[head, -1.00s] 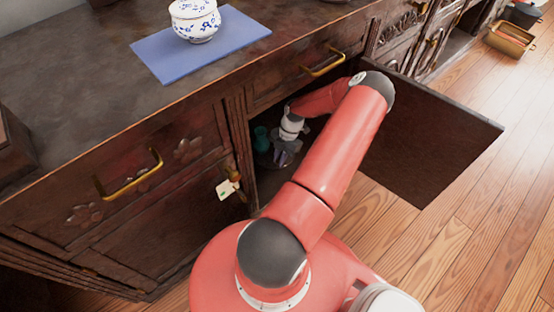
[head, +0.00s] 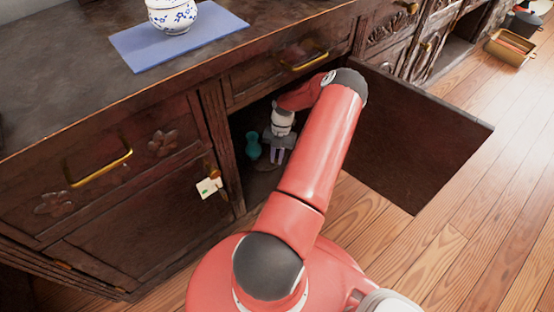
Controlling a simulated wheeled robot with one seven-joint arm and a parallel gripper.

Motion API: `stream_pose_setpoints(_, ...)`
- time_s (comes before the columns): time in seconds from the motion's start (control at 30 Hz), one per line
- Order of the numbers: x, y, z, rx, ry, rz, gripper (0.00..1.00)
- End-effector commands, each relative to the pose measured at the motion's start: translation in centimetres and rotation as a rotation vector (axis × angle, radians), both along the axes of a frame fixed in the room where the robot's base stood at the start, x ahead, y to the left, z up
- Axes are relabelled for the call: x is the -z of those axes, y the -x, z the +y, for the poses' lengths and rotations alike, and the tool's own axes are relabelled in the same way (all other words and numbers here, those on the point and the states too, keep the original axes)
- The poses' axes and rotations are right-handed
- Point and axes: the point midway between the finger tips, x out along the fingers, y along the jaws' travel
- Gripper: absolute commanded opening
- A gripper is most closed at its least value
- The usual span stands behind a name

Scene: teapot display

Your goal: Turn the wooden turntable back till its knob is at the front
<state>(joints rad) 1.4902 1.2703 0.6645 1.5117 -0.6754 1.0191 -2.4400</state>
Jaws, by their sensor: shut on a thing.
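The wooden turntable (head: 264,166) shows only as a small dim patch low inside the open cabinet. A teal vase (head: 253,146) stands at its left side. My gripper (head: 276,158) reaches into the cabinet, just right of the vase, with its grey fingers pointing down at the turntable. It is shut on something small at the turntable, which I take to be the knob. The knob itself is hidden by the fingers, and the turntable's far part is in shadow.
The open cabinet door (head: 420,140) stands to the right of my arm. The cabinet's left post and a white tag (head: 209,187) are left of the opening.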

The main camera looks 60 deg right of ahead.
Motion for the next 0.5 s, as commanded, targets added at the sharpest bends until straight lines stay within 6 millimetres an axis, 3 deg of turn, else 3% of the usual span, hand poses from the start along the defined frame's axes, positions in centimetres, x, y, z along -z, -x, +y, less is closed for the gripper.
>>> stream_pose_setpoints(0.5,-0.07,-0.41,-0.47,-0.042,0.003,-0.002,0.0)
